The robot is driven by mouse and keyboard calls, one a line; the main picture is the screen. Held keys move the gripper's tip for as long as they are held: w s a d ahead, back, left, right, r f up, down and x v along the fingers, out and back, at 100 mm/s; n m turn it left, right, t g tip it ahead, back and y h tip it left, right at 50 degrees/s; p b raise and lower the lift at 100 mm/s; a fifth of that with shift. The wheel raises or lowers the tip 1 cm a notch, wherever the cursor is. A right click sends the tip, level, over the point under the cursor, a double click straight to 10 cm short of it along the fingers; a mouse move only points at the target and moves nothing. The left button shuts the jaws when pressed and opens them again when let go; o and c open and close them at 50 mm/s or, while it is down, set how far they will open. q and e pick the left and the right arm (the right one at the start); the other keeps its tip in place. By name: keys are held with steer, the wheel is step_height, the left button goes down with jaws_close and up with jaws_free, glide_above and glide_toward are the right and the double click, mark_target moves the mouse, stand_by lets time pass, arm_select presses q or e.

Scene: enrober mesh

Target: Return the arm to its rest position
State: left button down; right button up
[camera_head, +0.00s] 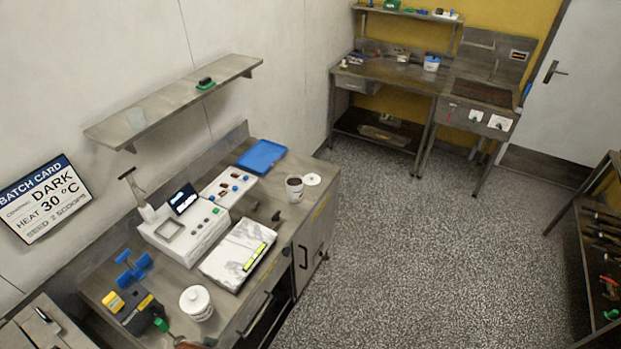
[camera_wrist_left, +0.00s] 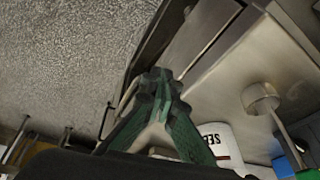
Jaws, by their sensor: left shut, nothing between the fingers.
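My left gripper (camera_wrist_left: 163,88) shows in the left wrist view, its green fingers together and nothing between them. It is in the air beside the workbench front, with speckled floor beyond it. In the head view I cannot make out either gripper. A white tub with a label reading "SEE" (camera_wrist_left: 222,142) shows partly behind the fingers in the wrist view.
The workbench holds a white machine (camera_head: 185,235), a button panel (camera_head: 228,187), a blue tray (camera_head: 261,157) and a cup (camera_head: 294,190). A wall shelf (camera_head: 170,105) overhangs it. A rack (camera_head: 600,240) stands at right. The floor (camera_head: 420,220) between is clear.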

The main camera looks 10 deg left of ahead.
arm_select(q)
step_height(320, 180, down, 32)
steer(key=s+d+g+b, duration=0.1)
steer(key=s+b, duration=0.2)
steer(key=b, duration=0.1)
steer(key=s+f+m+g+b, duration=0.1)
steer(key=s+f+b, duration=0.3)
steer(key=s+f, duration=1.5)
step_height(320, 180, down, 2)
steer(key=shift+f+h, duration=0.2)
steer(key=shift+h, duration=0.1)
